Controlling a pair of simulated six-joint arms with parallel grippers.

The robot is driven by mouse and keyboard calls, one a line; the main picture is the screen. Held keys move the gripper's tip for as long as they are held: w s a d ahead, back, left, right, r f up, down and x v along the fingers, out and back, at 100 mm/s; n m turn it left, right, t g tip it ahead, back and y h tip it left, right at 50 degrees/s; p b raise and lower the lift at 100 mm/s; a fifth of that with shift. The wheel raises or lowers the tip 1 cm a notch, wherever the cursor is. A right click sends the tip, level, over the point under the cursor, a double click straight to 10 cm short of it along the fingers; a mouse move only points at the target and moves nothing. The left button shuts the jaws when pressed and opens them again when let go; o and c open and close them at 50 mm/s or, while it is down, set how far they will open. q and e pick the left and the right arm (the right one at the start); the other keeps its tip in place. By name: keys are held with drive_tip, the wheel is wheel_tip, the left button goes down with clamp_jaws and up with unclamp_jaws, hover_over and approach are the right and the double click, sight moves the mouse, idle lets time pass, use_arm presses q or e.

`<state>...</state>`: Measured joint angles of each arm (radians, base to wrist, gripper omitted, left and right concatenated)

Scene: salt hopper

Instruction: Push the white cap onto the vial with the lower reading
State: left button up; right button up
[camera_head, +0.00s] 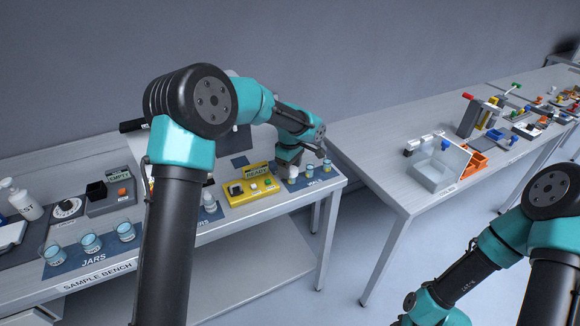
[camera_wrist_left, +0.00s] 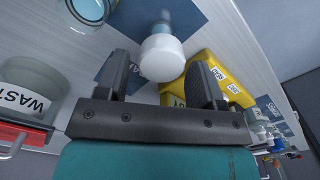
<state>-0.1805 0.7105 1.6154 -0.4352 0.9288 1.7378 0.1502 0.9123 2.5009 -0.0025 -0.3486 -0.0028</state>
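My left gripper (camera_head: 291,160) is at the right end of the sample bench, by the vials mat. The cap is hidden there. My right gripper is out of view.
A yellow device (camera_head: 250,188) with a READY sign stands left of the vials. A waste container (camera_wrist_left: 30,90) shows in the wrist view. Jars (camera_head: 91,243) stand farther left. A second table (camera_head: 400,180) stands right, across a gap.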

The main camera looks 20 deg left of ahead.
use_arm(q)
drive_tip(key=shift+o, duration=0.7)
wheel_tip(320, 180, up, 18)
drive_tip(key=shift+f, duration=0.25)
drive_tip(key=shift+d+f, duration=0.1)
drive_tip(key=shift+f, duration=0.05)
idle(0.5)
